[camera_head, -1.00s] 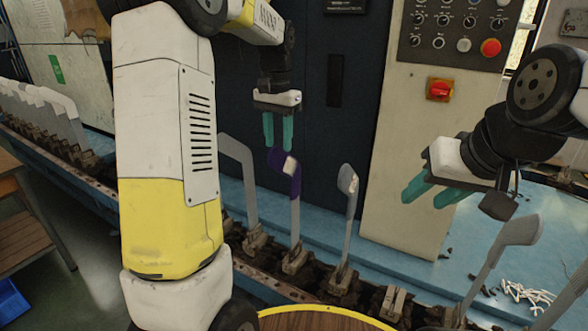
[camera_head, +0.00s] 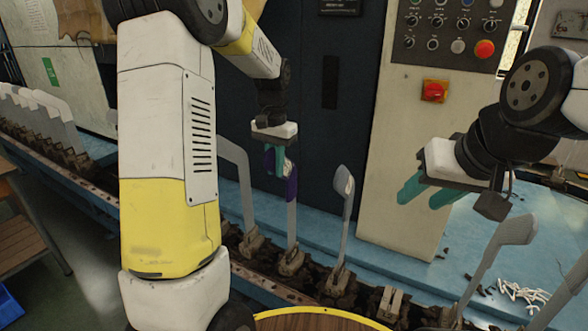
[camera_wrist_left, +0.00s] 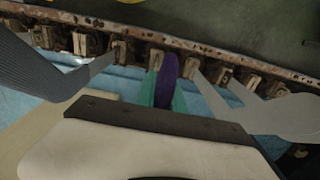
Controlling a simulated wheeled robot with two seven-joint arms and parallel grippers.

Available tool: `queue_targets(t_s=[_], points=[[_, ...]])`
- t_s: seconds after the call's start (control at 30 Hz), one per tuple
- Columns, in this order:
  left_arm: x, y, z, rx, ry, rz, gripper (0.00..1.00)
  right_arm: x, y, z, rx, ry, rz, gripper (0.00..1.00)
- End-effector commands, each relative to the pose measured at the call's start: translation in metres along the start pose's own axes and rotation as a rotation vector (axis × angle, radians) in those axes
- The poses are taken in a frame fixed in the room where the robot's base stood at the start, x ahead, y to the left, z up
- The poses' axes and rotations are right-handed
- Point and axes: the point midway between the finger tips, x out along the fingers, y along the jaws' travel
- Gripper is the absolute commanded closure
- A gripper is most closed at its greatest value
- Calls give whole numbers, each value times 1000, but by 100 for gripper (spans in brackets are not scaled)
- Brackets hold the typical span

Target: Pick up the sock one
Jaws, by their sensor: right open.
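The purple sock (camera_head: 291,186) with a pale patch is on a thin upright grey board at the conveyor. My left gripper (camera_head: 275,160) points down at the sock's upper end, with its teal fingers on either side of it. In the left wrist view the purple sock (camera_wrist_left: 167,78) lies between the two teal fingers with little or no visible gap; whether they grip it I cannot tell. My right gripper (camera_head: 425,190) is open and empty, in front of the pale cabinet.
Bare grey boards stand on both sides of the sock, one to the left (camera_head: 237,170) and one to the right (camera_head: 344,205). Another board (camera_head: 505,240) is at far right. A dark machine and a control panel (camera_head: 450,35) stand behind. White scraps (camera_head: 522,290) lie on the blue ledge.

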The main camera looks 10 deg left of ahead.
Motion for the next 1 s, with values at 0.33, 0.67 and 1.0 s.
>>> queue_targets(t_s=[0.33, 0.67, 1.0], points=[[-1, 0, 0, 0, 1, 0, 100, 0, 0, 0, 0, 0, 0, 57], [-51, 0, -1, 0, 4, -1, 100, 0, 0, 0, 0, 0, 0, 57], [-101, 0, -1, 1, 2, -1, 100, 0, 0, 0, 0, 0, 0, 57]])
